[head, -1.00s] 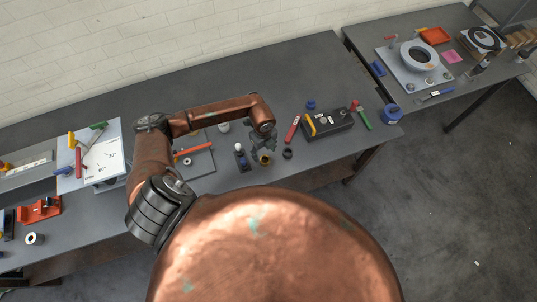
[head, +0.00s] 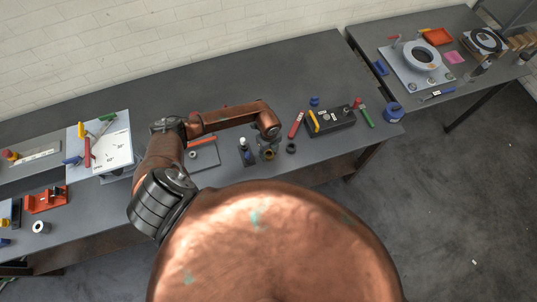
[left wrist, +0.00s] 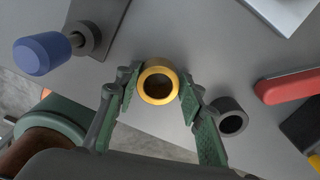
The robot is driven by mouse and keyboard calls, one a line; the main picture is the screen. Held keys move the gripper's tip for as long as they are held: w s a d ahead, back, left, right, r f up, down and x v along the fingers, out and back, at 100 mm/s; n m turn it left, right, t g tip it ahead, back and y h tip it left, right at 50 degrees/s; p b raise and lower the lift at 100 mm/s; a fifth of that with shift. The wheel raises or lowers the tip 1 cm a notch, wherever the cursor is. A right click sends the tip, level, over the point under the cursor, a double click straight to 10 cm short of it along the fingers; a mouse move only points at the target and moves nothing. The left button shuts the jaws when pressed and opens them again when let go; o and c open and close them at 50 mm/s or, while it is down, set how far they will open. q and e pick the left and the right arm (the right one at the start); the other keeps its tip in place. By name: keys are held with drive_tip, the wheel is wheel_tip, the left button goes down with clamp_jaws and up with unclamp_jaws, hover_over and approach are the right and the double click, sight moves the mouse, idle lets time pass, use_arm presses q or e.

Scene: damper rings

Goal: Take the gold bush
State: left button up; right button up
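The gold bush (head: 269,156) stands on the grey bench, partly hidden by my left gripper (head: 268,146) in the head view. In the left wrist view the gold bush (left wrist: 160,64) is an upright ring with its hole facing the camera. My left gripper (left wrist: 159,85) has its green finger pads on either side of the bush, close to its wall. The fingers look open, and I cannot tell whether either pad touches it. My right gripper is in neither view.
A dark ring (left wrist: 220,104) lies just right of the right finger. A blue-handled piece (left wrist: 42,53) stands to the left in a grey collar. A black box (head: 331,121) and a red tool (head: 296,124) lie farther right.

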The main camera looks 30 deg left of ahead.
use_arm(q)
drive_tip(key=shift+s+r, duration=0.1)
drive_tip(key=shift+s, duration=0.05)
drive_tip(key=c, duration=0.3)
drive_tip(key=shift+c, duration=0.9)
drive_tip(key=c, duration=0.4)
clamp_jaws()
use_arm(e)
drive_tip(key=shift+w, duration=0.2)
